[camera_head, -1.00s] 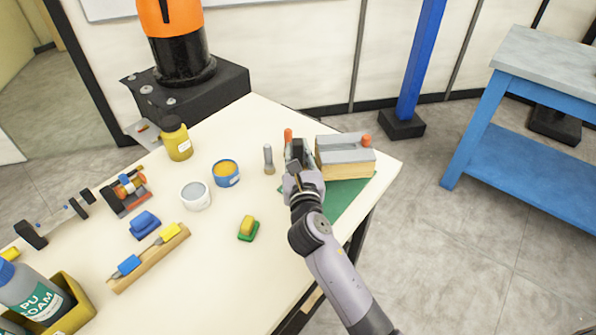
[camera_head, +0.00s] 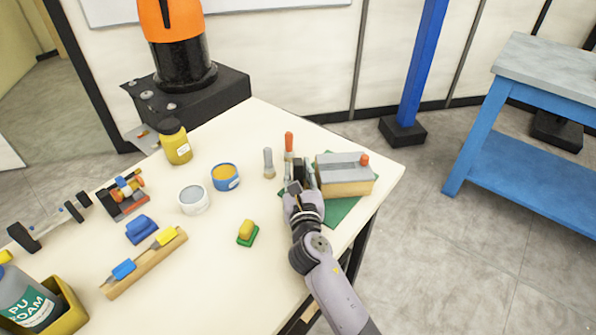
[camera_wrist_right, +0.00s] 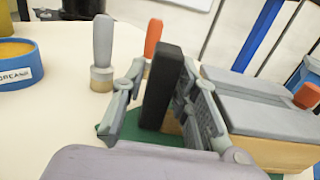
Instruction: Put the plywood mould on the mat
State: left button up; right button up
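The plywood mould (camera_head: 344,188) is a light wooden block with a grey top and an orange knob at its right end. It appears to rest on the green mat (camera_head: 341,213), near the table's right corner. My right gripper (camera_head: 300,176) is just left of the mould, low over the mat's left part. In the right wrist view its fingers (camera_wrist_right: 160,105) stand apart, with a black pad-like block between them and no mould held. The mould (camera_wrist_right: 272,150) shows at the right there, close beside the right finger. My left gripper is not in view.
An orange-handled tool (camera_head: 289,142) and a grey-handled tool (camera_head: 268,163) stand just behind and left of my gripper. A blue tin (camera_head: 226,178), a white tub (camera_head: 193,199) and a yellow-green block (camera_head: 247,233) are further left. The table front is fairly clear.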

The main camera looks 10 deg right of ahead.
jog(key=shift+o, duration=1)
jog(key=shift+s+r, duration=0.1)
jog(key=shift+r, duration=0.1)
jog(key=s, duration=0.3)
jog(key=s+a, duration=0.1)
jog(key=s, duration=0.3)
jog(key=s+b, duration=0.1)
jog(key=s, duration=0.2)
jog(key=shift+s+a+f, duration=0.15)
jog(key=shift+s, duration=0.75)
